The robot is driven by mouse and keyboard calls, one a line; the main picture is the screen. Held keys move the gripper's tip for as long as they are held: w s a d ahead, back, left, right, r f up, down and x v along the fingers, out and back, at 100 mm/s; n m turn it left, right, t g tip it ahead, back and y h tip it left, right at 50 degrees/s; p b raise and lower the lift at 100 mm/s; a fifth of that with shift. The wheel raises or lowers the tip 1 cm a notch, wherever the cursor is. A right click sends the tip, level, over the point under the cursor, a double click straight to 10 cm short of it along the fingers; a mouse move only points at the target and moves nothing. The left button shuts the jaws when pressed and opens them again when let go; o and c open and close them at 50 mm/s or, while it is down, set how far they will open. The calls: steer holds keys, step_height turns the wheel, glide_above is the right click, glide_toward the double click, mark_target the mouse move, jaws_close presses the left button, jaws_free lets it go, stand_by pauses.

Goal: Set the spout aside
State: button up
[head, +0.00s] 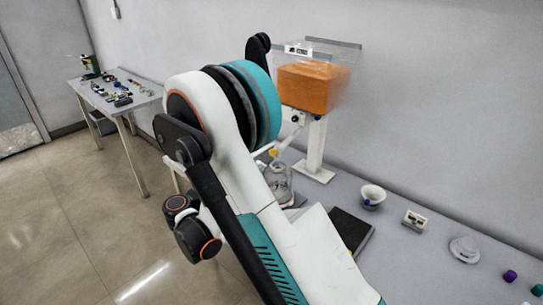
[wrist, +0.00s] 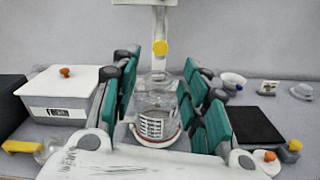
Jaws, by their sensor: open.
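A clear jar (wrist: 157,108) with a pale label stands upright between the teal-padded fingers of my gripper (wrist: 161,82), which is open. I cannot tell whether either pad touches it. In the head view the jar (head: 279,182) stands below the orange-filled tank (head: 312,88); my arm hides my gripper there. A yellow round part (wrist: 160,47) shows on the white stand (wrist: 145,25) behind the jar. A yellow piece (wrist: 20,146) lies at the lower left of the wrist view. I cannot tell for sure which part is the spout.
A white box with an orange knob (wrist: 62,92) stands left of my gripper. A black mat (wrist: 245,124) lies right, with a white cup (head: 373,195), a small white block (head: 414,219) and a clear round lid (head: 465,248) beyond. A cluttered side table (head: 113,92) stands at far left.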

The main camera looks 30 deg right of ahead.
steer(key=b+x, duration=0.2)
steer(key=x, duration=0.9)
steer(key=shift+d, duration=0.2)
jaws_close()
